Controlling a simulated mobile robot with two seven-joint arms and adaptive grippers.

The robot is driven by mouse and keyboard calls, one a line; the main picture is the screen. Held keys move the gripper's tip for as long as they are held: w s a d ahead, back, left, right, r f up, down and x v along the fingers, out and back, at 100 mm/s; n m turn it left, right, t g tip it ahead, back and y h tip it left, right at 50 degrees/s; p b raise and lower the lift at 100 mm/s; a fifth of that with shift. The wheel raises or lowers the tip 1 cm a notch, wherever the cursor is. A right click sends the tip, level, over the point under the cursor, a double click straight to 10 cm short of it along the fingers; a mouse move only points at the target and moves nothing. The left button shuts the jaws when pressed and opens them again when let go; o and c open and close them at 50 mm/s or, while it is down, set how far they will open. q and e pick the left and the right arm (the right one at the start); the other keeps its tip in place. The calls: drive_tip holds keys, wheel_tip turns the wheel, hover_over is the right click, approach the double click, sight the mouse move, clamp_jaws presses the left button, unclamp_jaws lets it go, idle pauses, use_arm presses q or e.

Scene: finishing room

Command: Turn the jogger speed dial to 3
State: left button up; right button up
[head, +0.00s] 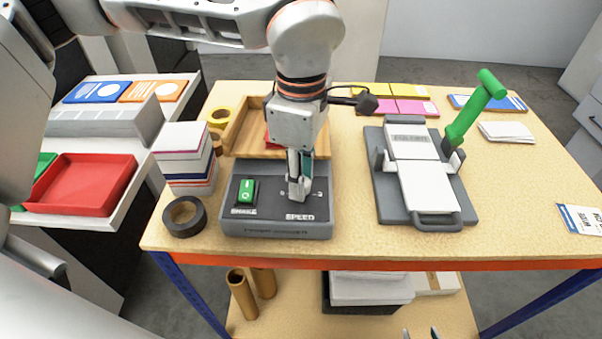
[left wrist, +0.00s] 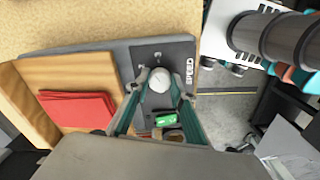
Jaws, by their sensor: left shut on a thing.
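The jogger (head: 272,228) stands at the table's front left, with a dark control panel on its front. The panel carries a green switch (head: 245,191) and a dial above the word SPEED. My left gripper (head: 299,196) reaches down from above onto the dial and hides it in the head view. In the left wrist view the pale round dial (left wrist: 160,80) sits between the fingertips of my left gripper (left wrist: 159,88), which is shut on it. The dial's pointer and most scale numbers are hidden or too small to read. My right gripper (head: 420,333) shows only two separated fingertips at the bottom edge.
A wooden tray with red paper (left wrist: 75,108) adjoins the jogger. A paper stack (head: 185,170) and a dark tape roll (head: 184,216) stand to its left. A grey device with a green lever (head: 475,107) stands to the right. The table's (head: 540,205) right front is mostly clear.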

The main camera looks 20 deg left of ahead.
use_arm(q)
drive_tip(key=m+p, duration=0.1)
drive_tip(key=m, duration=0.4)
drive_tip(key=shift+r, duration=0.1)
drive_tip(key=shift+m, duration=0.3)
idle(0.4)
drive_tip(key=o, duration=1.1)
wheel_tip(320, 180, up, 12)
